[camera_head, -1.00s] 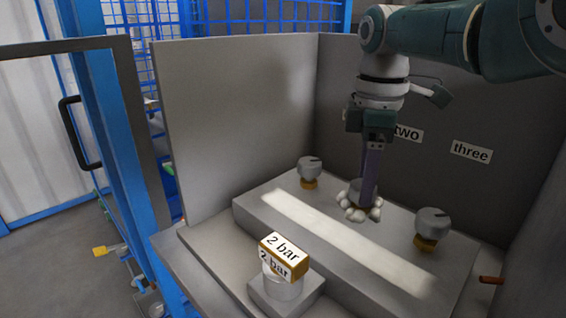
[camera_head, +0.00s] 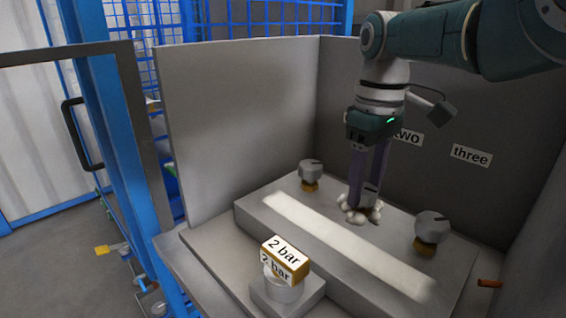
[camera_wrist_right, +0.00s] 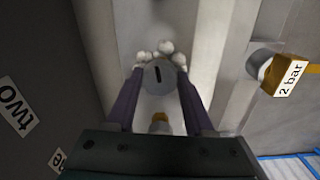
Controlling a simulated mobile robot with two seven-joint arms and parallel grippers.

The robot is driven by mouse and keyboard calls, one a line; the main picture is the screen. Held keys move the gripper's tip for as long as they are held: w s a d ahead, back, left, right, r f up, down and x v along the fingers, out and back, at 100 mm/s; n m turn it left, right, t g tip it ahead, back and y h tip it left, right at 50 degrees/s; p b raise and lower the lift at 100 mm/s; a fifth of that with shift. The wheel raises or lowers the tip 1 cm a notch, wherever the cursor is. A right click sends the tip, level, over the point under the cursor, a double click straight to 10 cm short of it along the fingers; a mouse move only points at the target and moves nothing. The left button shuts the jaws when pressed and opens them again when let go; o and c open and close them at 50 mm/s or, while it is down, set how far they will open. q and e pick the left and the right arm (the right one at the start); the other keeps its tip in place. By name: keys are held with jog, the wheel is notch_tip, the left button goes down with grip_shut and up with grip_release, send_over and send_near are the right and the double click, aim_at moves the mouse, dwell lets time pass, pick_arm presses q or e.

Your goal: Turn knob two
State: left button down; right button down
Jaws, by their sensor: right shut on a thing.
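Knob two (camera_head: 370,194) is in the middle of the row on the grey block, below the label "two" (camera_head: 408,137). It has a grey top, with white rounded lobes around its lower part in the head view. My right gripper (camera_head: 363,188) points down over it, its purple fingers shut on its sides. In the right wrist view the knob's round top (camera_wrist_right: 158,76) lies between the two fingers, with a dark slot mark running nearly up and down. The fingers partly hide the knob in the head view. My left gripper is not in view.
Another knob (camera_head: 311,174) stands to the left and a third (camera_head: 431,228) to the right, below "three" (camera_head: 471,155). A "2 bar" block (camera_head: 286,258) stands in front. Grey panels (camera_head: 240,120) close in the back and left. An orange peg (camera_head: 489,283) is at the right.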

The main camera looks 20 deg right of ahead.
aim_at(365, 189)
jog(key=shift+m, duration=0.9)
jog(key=shift+c, duration=1.4)
grip_release()
notch_tip(365, 189, up, 9)
jog(key=p, duration=0.6)
jog(key=shift+r, duration=0.5)
